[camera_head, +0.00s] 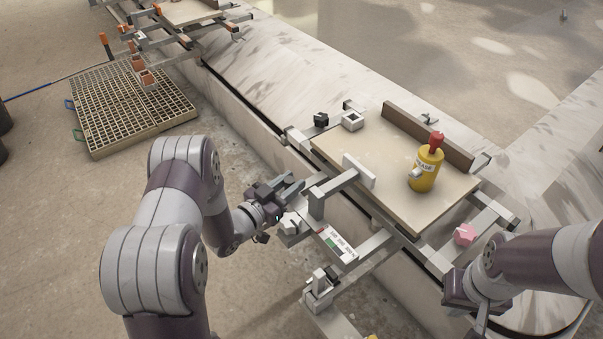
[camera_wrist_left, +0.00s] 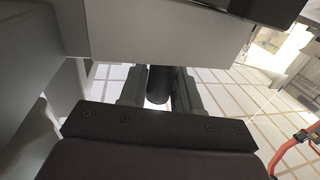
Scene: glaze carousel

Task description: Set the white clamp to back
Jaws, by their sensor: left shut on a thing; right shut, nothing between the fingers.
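A white faceted knob (camera_head: 290,223) sits on the near-left end of the metal frame, just below my left gripper in the head view; I take it as part of the white clamp. My left gripper (camera_head: 291,188) is at the frame's left side, beside a grey upright bracket. In the left wrist view my left gripper (camera_wrist_left: 158,92) is shut on a dark round-ended handle (camera_wrist_left: 157,85), under a pale grey block (camera_wrist_left: 160,35). Whether this handle belongs to the white knob cannot be told.
A board (camera_head: 400,175) on the frame carries a yellow grease bottle (camera_head: 426,170) with a red top. A pink knob (camera_head: 465,234), a white square piece (camera_head: 353,121) and a black knob (camera_head: 321,119) surround it. A colour-marked label (camera_head: 337,245) lies near the white knob. A grating (camera_head: 130,110) lies on the floor.

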